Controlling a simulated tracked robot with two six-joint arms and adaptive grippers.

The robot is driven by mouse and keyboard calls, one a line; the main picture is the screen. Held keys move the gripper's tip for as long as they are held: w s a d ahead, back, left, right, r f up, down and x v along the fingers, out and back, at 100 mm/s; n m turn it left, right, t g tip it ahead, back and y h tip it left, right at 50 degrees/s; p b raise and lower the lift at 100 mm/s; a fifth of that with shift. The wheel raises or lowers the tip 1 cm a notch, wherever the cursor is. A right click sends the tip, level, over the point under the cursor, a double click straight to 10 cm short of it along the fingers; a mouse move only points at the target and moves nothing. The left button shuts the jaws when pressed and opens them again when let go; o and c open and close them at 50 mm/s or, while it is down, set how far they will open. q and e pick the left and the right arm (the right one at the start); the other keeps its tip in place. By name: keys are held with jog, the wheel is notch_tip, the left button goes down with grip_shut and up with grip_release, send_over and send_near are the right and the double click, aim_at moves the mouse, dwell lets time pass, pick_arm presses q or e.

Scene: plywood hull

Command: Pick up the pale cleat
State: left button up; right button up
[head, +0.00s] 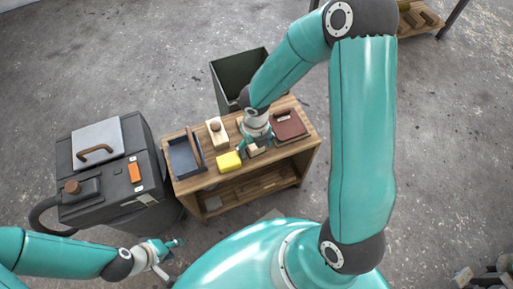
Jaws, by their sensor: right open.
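A small pale piece, which looks like the pale cleat (253,150), lies on the wooden bench top, partly hidden by my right gripper. My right gripper (257,147) points down over it with its fingers open. I cannot tell whether the fingers touch it. My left gripper (170,257) is low at the left, away from the bench, and its jaw state is unclear.
On the wooden bench (195,184) are a yellow block (229,161), a pale block with a brown top piece (213,133), a dark tray (184,158) and a red-brown box (289,125). A dark bin (229,76) stands behind. A dark machine (113,180) stands left.

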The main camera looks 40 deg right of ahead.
jog(key=c, duration=1.2)
jog(key=shift+r, duration=0.2)
jog(key=shift+c, duration=0.2)
jog(key=shift+r+p, duration=0.5)
jog(key=shift+r, duration=0.1)
notch_tip(320, 180, up, 19)
jog(key=p, duration=0.8)
jog(key=shift+f, duration=0.2)
